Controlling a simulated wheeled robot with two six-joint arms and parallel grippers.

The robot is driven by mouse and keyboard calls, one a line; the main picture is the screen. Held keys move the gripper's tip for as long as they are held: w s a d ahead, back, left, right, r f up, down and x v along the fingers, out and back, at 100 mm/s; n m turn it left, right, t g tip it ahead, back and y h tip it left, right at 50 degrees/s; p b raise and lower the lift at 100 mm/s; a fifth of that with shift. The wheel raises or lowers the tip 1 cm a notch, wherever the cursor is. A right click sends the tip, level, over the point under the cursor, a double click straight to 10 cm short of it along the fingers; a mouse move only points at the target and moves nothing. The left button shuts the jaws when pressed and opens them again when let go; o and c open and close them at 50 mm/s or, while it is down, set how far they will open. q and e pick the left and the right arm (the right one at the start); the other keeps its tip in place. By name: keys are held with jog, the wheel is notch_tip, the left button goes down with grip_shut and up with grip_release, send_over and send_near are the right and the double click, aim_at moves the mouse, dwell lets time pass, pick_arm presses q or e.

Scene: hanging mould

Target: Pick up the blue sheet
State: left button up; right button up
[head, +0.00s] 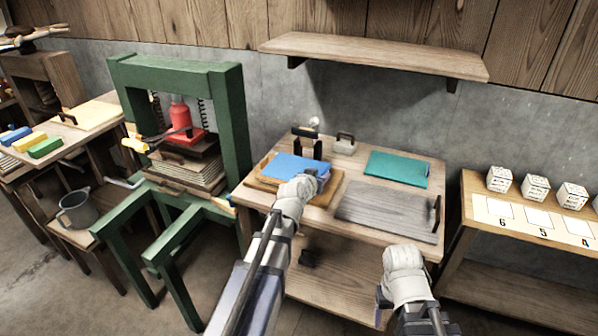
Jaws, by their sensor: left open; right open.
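The blue sheet (289,167) lies on a wooden board (264,182) at the left of the middle wooden table. My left gripper (320,177) is open at the sheet's right front corner. The white gripper body hides part of that corner, and I cannot tell whether the fingers touch the sheet or straddle its edge. My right gripper (383,304) is open and empty, low in front of the table's front right side.
A teal sheet (398,168) and a grey board with a handle (385,210) lie to the right on the table (377,238). A small black stand (308,140) is behind the blue sheet. A green press (232,120) stands left, a shelf (375,54) hangs above.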

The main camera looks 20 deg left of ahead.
aim_at(323, 174)
pick_arm(q)
jog(key=b+x, duration=0.1)
jog(key=x, duration=0.1)
jog(key=b+x, duration=0.1)
jog(key=x, duration=0.2)
jog(key=shift+f, duration=0.25)
jog(key=shift+s+r, duration=0.1)
jog(key=shift+a, duration=0.1)
grip_shut()
